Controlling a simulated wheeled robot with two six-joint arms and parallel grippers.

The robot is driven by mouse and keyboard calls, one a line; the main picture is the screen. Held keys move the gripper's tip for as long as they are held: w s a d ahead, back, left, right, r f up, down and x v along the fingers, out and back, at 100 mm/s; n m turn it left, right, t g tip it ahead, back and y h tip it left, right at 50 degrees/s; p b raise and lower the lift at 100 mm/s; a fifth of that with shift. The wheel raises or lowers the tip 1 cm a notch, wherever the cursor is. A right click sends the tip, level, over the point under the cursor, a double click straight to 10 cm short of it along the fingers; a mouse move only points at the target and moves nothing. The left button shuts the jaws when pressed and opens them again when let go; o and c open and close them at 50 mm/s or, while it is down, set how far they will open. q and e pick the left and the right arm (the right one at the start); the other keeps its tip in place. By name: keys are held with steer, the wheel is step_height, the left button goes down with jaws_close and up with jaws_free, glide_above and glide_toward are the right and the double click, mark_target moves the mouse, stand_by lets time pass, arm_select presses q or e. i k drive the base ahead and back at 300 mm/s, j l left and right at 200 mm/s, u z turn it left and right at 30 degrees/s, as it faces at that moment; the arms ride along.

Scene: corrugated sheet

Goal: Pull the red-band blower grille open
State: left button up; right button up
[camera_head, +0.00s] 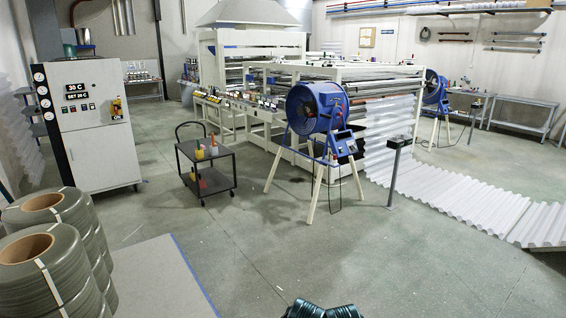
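A large blue drum blower (303,108) stands on a white splayed-leg stand near the middle of the view. Its round front face is turned partly towards me, and a blue box sits at its lower right. A second, smaller-looking blue blower (432,90) stands further back on the right. I cannot make out a red band for certain on either blower, nor whether a grille is open or shut. Neither of my grippers can be made out. Dark teal shapes cut off at the bottom edge may be part of me.
A black cart (206,168) with bottles stands left of the near blower. A white control cabinet (95,130) and green coils (45,270) are at left. The foreground floor is mostly clear.

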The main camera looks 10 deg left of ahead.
mark_target(300, 111)
steer(key=i+z, duration=0.15)
steer(key=i, duration=0.8)
steer(key=i+j+z, duration=0.15)
steer(key=i, duration=0.75)
steer(key=i+u, duration=0.25)
steer(key=i, duration=0.3)
steer(key=i+u, duration=0.2)
steer(key=i, duration=0.4)
steer(key=i+l+u, duration=0.25)
steer(key=i, duration=0.3)
steer(key=i+l+u, duration=0.2)
steer(key=i, duration=0.35)
steer(key=i+j+u, duration=0.15)
steer(key=i+u, duration=0.2)
steer(key=i, duration=0.5)
steer(key=i+u, duration=0.4)
steer(key=i, duration=0.4)
steer(key=i+z, duration=0.3)
steer(key=i, duration=0.9)
steer(key=u, duration=0.5)
steer(key=z, duration=1.7)
